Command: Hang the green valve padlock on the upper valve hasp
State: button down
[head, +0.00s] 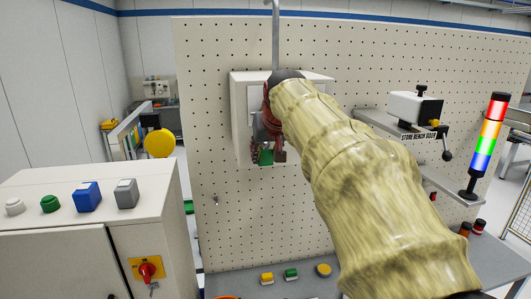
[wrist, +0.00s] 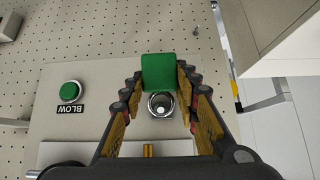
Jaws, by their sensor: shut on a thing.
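The green padlock (wrist: 158,72) is between my gripper's (wrist: 160,80) fingertips in the wrist view, with a finger on either side. My gripper is shut on it. A bright metal ring (wrist: 151,103) shows next to its body, around a round grey end; I cannot tell whether the ring is the shackle or a fitting behind it. In the head view, my gripper (head: 268,138) is in front of the pale wall box (head: 240,110), and the padlock's green (head: 265,157) shows near the box's lower edge. I cannot make out the upper hasp; my arm covers much of the box.
A green button marked BLOW (wrist: 70,91) is beside the fingers, upside down in the wrist view. The box hangs on a pegboard (head: 210,60). A shelf with a vise (head: 415,107) and a lit signal tower (head: 488,140) stand right; a cabinet (head: 60,245) stands left.

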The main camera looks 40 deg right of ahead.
dwell(0.3)
jog(key=c, duration=1.3)
grip_release()
jog(key=shift+o, duration=0.2)
jog(key=shift+s+a+r, duration=0.1)
jog(key=shift+s+r, duration=0.05)
jog(key=shift+r, duration=0.05)
jog(key=shift+s+a+r, duration=0.1)
jog(key=shift+s+r, duration=0.1)
jog(key=shift+r, duration=0.05)
jog(key=shift+s+a+r, duration=0.15)
jog(key=shift+s+r, duration=0.05)
jog(key=shift+s+a+r+p, duration=0.25)
jog(key=shift+s+r+p, duration=0.15)
jog(key=shift+r, duration=0.15)
jog(key=shift+s+a+r, duration=0.2)
jog(key=shift+s+r, duration=0.2)
jog(key=shift+r, duration=0.05)
